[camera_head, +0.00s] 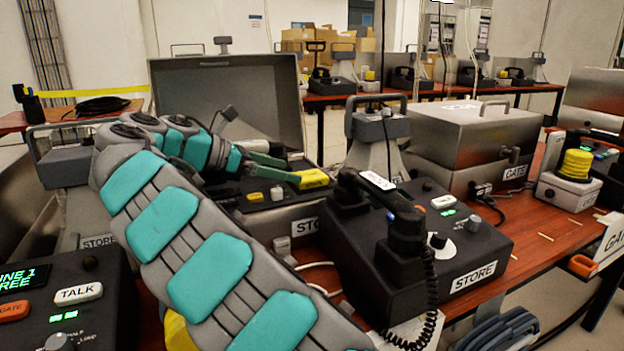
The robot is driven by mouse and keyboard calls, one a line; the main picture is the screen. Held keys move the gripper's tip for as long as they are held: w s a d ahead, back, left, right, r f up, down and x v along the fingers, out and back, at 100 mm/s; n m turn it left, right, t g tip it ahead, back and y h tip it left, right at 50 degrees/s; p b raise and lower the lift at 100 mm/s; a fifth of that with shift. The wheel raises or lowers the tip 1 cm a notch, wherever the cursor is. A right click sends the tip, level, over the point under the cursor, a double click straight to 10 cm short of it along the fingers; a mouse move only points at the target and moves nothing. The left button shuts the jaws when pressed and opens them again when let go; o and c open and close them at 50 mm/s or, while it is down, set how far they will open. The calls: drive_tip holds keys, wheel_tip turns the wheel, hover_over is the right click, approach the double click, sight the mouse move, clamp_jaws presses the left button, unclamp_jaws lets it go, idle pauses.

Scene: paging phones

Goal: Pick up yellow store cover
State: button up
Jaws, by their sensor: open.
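My arm reaches up from the bottom. My gripper (291,169), with green fingers, is open over the open grey case (228,100) labelled STORE. A yellow piece (313,178) shows at the end of the lower finger; I cannot tell whether it is a finger pad or a separate thing. Another yellow thing (176,332) shows at the bottom left, mostly hidden behind my arm and well apart from my gripper. I cannot tell whether it is the yellow store cover. No yellow cover is clearly seen between the fingers.
A black STORE phone (462,247) stands right of my arm, and a TALK panel (75,305) at the lower left. A closed grey case (470,128) and a GATE unit with a yellow cover (575,164) stand at the right. The wooden table (545,238) has free room at the right.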

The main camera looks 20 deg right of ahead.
sight(308, 175)
drive_tip(key=b+x, duration=0.1)
drive_tip(key=x, duration=0.5)
drive_tip(key=shift+d, duration=0.3)
drive_tip(key=c, duration=1.3)
